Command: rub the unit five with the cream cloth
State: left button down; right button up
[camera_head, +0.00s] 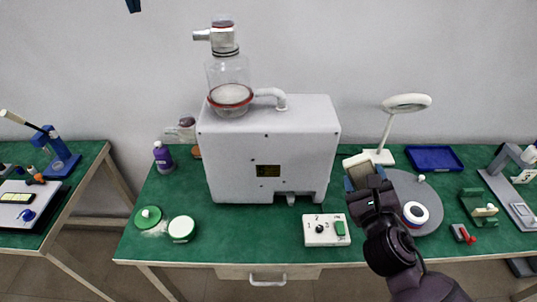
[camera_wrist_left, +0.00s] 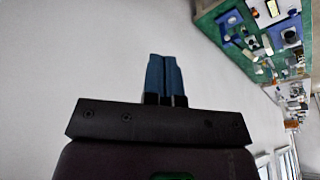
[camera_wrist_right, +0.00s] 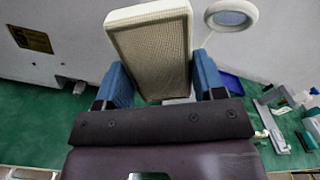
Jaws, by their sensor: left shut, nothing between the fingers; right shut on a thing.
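The unit five (camera_head: 268,135) is a big white box in the middle of the green table. Its dark front label (camera_head: 268,171) shows at the left of the right wrist view (camera_wrist_right: 30,38), where a 5 seems readable. My right gripper (camera_head: 361,178) is shut on the cream cloth (camera_wrist_right: 150,45), a padded block with a woven face. The cloth (camera_head: 358,163) stands up from the blue fingers, just right of the unit's right side; I cannot tell whether they touch. My left gripper (camera_wrist_left: 165,75) is shut and empty against the wall background; blue tips (camera_head: 133,5) show at the head view's top edge.
A glass jar (camera_head: 230,80) with a pipe stands on the unit. A switch box (camera_head: 326,230) sits in front. A lamp (camera_head: 405,104), grey disc (camera_head: 425,218) and blue tray (camera_head: 434,158) stand to the right.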

pick_arm(q)
jog(key=shift+f, duration=2.85)
pick_arm(e)
jog(key=shift+f, duration=0.15)
dwell(1.0)
jog(key=shift+w, duration=0.1)
jog(key=a, duration=0.1)
jog(key=w+a+r, duration=0.1)
jog(key=shift+a+r+y, duration=0.15)
jog(key=shift+a+y, duration=0.15)
jog(key=w+a+f, duration=0.2)
jog(key=a+f, duration=0.3)
jog(key=a, duration=0.7)
send_near(255, 172)
jog(key=shift+w+a+f, duration=0.1)
jog(key=shift+w, duration=1.15)
jog(key=shift+w+a, duration=0.1)
jog(key=shift+w, duration=1.2)
jog(key=shift+w, duration=1)
